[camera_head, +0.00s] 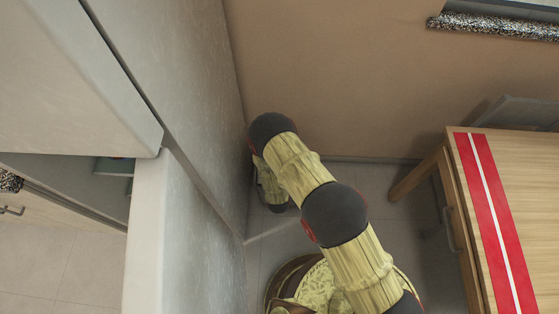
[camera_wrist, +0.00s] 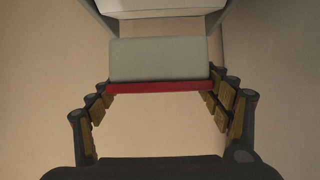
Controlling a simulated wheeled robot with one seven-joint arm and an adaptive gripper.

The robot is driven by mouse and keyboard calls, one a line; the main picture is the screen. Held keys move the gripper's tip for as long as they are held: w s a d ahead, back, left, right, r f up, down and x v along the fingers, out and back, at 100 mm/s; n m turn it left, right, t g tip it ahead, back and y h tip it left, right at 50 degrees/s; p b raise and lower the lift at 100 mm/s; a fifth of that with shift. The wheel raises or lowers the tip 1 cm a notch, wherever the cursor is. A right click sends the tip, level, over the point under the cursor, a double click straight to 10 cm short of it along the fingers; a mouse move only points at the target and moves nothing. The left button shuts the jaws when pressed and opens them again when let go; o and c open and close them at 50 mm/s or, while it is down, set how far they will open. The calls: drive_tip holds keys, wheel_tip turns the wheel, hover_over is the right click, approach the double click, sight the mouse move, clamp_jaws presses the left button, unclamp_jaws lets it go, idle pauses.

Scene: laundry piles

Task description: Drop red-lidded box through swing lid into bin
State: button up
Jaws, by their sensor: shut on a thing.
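In the wrist view my gripper (camera_wrist: 161,86) is shut on the red-lidded box (camera_wrist: 160,60). The box has a pale grey body, and its red lid shows as a thin strip on the side toward the camera. The fingers sit at the left and right ends of the box. A whitish thing (camera_wrist: 160,6) with a pale rim shows at the top edge, beyond the box. I cannot tell whether it is the bin, and no swing lid can be made out. In the head view my gripper and the box are hidden.
In the head view a tall grey panel (camera_head: 190,90) stands close on the left of my arm. A tan wall (camera_head: 340,80) is behind. A wooden table (camera_head: 540,200) with a red and white runner (camera_head: 492,225) is on the right. Some grey floor (camera_head: 385,185) shows between.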

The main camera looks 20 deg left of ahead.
drive_tip(key=shift+s+a+f, duration=0.2)
drive_tip(key=shift+a+f, duration=0.15)
drive_tip(key=shift+f+b, duration=2.65)
drive_tip(key=shift+f, duration=1.45)
drive_tip(key=o, duration=1.6)
drive_tip(key=shift+c, duration=0.2)
drive_tip(key=shift+d, duration=0.1)
drive_tip(key=shift+s, duration=0.15)
drive_tip(key=v, duration=1.1)
drive_tip(key=shift+s+r, duration=0.15)
drive_tip(key=shift+s, duration=0.2)
drive_tip(key=shift+d, duration=0.1)
